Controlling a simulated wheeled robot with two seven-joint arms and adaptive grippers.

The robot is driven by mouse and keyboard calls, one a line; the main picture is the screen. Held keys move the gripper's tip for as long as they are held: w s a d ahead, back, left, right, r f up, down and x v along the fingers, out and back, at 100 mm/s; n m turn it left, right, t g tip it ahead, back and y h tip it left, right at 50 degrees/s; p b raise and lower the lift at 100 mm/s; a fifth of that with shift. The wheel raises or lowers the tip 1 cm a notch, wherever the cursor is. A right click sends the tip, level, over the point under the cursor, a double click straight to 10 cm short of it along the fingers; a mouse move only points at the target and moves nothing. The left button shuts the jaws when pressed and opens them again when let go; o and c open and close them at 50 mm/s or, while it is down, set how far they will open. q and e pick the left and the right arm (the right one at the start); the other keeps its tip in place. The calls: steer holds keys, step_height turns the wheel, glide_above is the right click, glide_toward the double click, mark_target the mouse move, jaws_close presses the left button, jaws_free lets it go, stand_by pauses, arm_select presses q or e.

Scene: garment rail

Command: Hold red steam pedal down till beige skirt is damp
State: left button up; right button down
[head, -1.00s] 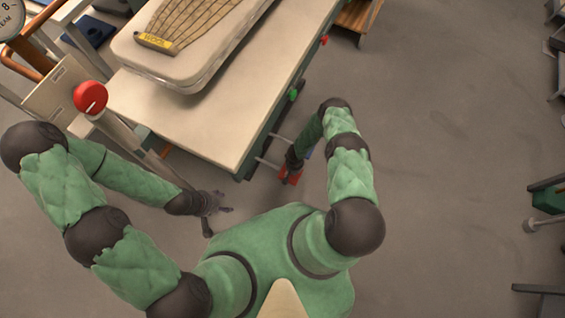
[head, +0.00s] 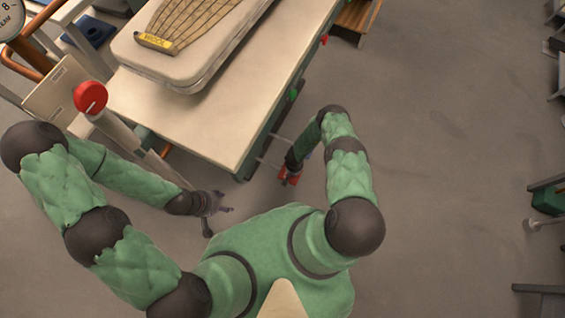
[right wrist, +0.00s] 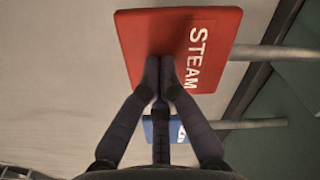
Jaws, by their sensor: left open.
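The beige pleated skirt (head: 205,22) lies on the padded pressing board, with a yellow "WOOL" label (head: 155,42) at its near end. The red pedal (head: 290,177) sits low beside the table; in the right wrist view the red pedal (right wrist: 195,35) reads "STEAM". My right gripper (right wrist: 166,62) is shut, its fingertips together over the red pedal's near edge. They appear to touch it, but I cannot tell how far the pedal is pressed. My left gripper (head: 222,209) is open and empty, left of my torso. No dampness shows on the skirt.
A blue pedal (right wrist: 163,131) is beside the red one, partly behind my fingers. The table (head: 190,125) fills the upper middle. A red round knob (head: 90,97) and a steam gauge (head: 10,18) are at the left. Open floor (head: 450,160) lies to the right.

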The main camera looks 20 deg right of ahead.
step_height(320, 180, down, 5)
stand_by(0.8)
steer(key=shift+s, duration=0.1)
stand_by(2.4)
steer(key=shift+r+p, duration=2.85)
steer(key=shift+r, duration=2.15)
